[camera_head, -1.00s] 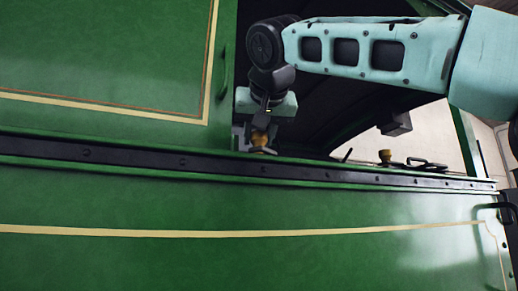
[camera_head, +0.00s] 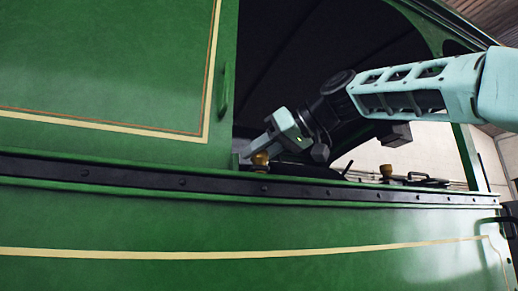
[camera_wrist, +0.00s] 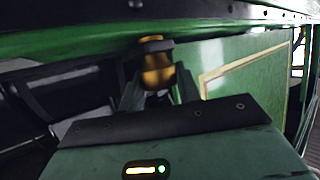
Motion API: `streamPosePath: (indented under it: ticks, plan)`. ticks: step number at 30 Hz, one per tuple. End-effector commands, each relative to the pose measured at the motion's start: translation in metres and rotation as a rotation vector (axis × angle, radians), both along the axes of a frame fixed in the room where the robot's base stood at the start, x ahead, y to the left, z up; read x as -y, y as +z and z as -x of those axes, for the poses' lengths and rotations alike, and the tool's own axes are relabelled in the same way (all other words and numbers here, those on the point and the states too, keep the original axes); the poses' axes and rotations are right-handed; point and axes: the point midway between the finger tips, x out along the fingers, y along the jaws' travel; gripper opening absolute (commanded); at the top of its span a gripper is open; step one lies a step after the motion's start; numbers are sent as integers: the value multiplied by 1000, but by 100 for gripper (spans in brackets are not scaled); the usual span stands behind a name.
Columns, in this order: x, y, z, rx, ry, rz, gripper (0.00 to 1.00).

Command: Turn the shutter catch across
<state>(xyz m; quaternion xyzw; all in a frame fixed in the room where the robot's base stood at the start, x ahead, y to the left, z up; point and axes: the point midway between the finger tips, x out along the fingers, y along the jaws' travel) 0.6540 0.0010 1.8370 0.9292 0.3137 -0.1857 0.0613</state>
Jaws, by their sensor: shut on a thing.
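The shutter catch, a small brass-coloured knob (camera_head: 260,159), stands at the lower left corner of the window opening, just above the black riveted rail. My gripper (camera_head: 264,153) comes in from the right with its body slanted, and its fingers are at the knob. In the wrist view, the brass knob (camera_wrist: 156,68) sits between the two fingers, and my gripper (camera_wrist: 159,80) is shut on it. The knob's base and its exact turn are hard to make out. The green shutter panel (camera_head: 110,65) with cream lining is left of the opening.
A second brass knob (camera_head: 386,170) and a dark handle (camera_head: 425,178) stand along the sill to the right. A narrow green grip (camera_head: 224,90) is on the panel's edge. The black rail (camera_head: 180,182) runs along the green side below. The dark opening is partly filled by my arm.

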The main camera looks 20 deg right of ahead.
Motion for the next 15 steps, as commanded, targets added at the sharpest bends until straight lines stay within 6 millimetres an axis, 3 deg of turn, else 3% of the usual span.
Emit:
streamPosePath:
  ticks: [15]
  plan:
    - [0,-4,-1,-6,150,5,10]
